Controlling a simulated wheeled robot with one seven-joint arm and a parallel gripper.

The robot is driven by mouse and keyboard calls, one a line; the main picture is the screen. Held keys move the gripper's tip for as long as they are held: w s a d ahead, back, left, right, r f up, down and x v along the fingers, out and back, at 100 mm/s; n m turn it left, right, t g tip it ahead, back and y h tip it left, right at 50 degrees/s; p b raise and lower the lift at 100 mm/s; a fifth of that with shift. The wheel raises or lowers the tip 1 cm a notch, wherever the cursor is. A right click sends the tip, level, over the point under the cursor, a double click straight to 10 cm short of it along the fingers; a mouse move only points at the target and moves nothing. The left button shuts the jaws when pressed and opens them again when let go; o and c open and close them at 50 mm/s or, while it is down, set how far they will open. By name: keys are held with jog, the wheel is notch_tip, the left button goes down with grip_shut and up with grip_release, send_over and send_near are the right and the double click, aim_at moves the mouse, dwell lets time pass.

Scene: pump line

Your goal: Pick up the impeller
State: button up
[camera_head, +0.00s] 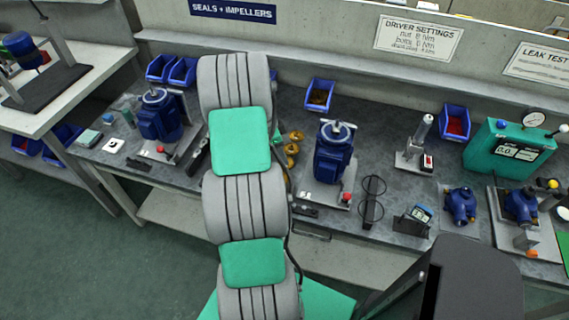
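Small brass-coloured round pieces (292,149), which look like impellers, stand in a short row on the grey workbench (385,175). They are just right of my arm, which partly hides that area. I cannot make out their vanes, and cannot tell which one the task means. My arm rises through the middle of the view over the bench. My gripper does not show.
A blue motor or pump unit (333,155) stands right of the brass pieces, another (160,117) left of my arm. Blue bins (320,95) line the back. A teal tester (508,150) stands at right. Clear floor (120,260) shows at lower left.

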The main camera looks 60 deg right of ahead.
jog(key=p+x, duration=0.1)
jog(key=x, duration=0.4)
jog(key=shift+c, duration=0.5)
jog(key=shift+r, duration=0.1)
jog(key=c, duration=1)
